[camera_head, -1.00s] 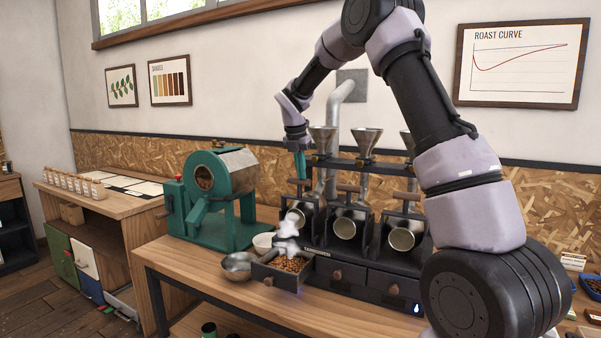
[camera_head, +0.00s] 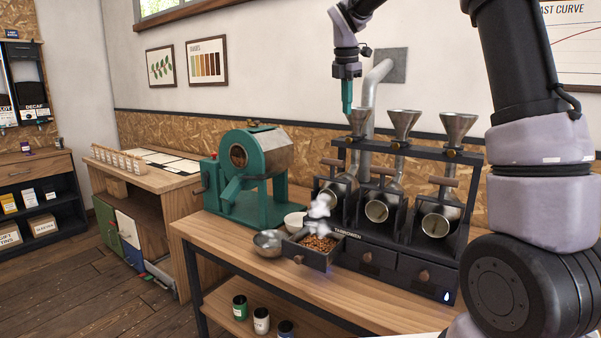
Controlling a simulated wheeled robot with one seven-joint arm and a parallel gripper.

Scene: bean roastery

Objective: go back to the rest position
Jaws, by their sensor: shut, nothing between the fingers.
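My gripper (camera_head: 347,98) has teal fingers that point down. It is shut and empty, in the air just above the left funnel (camera_head: 359,121) of the dark three-barrel sample roaster (camera_head: 385,252). My arm rises at the right side of the view and arches over to it. Below, the roaster's left drawer (camera_head: 311,258) is pulled out and holds brown beans (camera_head: 319,243), with white smoke or steam above it. The middle and right drawers look shut.
A green drum roaster (camera_head: 252,178) stands left of the sample roaster. A metal bowl (camera_head: 268,243) and a white bowl (camera_head: 295,221) sit by the open drawer. Several cans (camera_head: 261,321) stand on the lower shelf. A wooden cabinet (camera_head: 150,180) is further left, with open floor before it.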

